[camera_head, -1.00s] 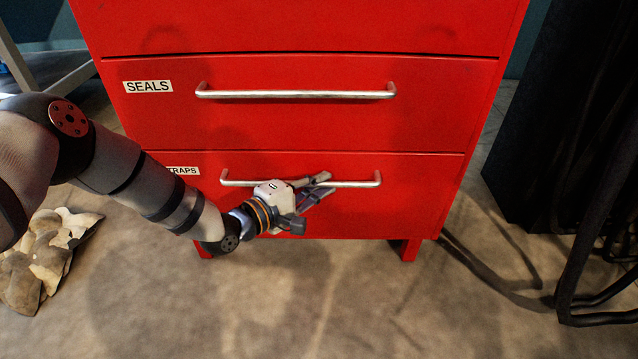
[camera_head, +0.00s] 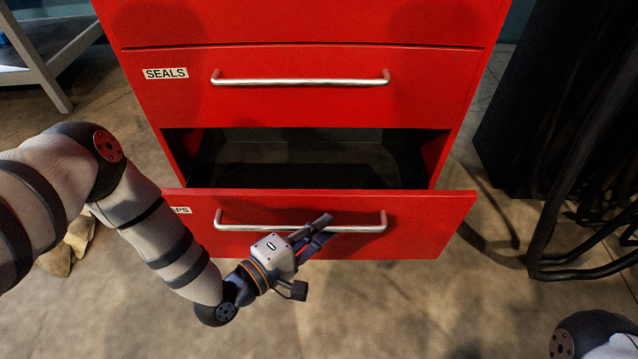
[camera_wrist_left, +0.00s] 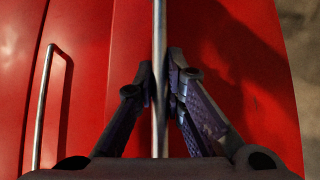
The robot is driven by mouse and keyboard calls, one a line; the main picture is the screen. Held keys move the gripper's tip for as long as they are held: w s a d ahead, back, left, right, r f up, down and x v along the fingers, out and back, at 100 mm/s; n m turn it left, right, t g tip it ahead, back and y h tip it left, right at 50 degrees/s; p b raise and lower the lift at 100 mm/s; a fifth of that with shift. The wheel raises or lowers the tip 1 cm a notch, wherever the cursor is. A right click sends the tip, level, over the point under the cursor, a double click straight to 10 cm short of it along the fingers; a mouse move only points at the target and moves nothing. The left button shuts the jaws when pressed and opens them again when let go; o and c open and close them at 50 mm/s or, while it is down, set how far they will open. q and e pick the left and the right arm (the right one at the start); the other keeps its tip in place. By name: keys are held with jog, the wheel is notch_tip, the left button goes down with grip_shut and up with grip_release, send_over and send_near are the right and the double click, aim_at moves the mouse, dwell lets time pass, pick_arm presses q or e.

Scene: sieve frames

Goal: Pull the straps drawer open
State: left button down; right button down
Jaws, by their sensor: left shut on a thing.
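The straps drawer (camera_head: 420,226) is the lowest drawer of the red cabinet, and it stands pulled out with its dark inside (camera_head: 305,162) showing. Its label (camera_head: 181,210) is partly hidden by my left arm. A silver bar handle (camera_head: 360,228) runs across its front. In the left wrist view the two fingers close on either side of the handle (camera_wrist_left: 160,40). My right gripper is out of view; only part of my right arm shows at the bottom right corner.
The seals drawer (camera_head: 430,85) above is shut, with its own silver handle (camera_head: 300,82). Black curved tubing (camera_head: 560,220) stands on the floor at the right. A beige crumpled item (camera_head: 70,245) lies at the left behind my arm. The floor in front is clear.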

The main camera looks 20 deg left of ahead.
pick_arm(q)
jog(key=s+d+p, duration=0.1)
jog(key=s+d, duration=0.1)
jog(key=s, duration=0.5)
jog(key=shift+s+d+p, duration=0.15)
jog(key=shift+s+p, duration=0.15)
jog(key=shift+s, duration=0.1)
jog(key=c, duration=1.7)
grip_release()
jog(key=shift+o, duration=0.2)
jog(key=v, duration=1.2)
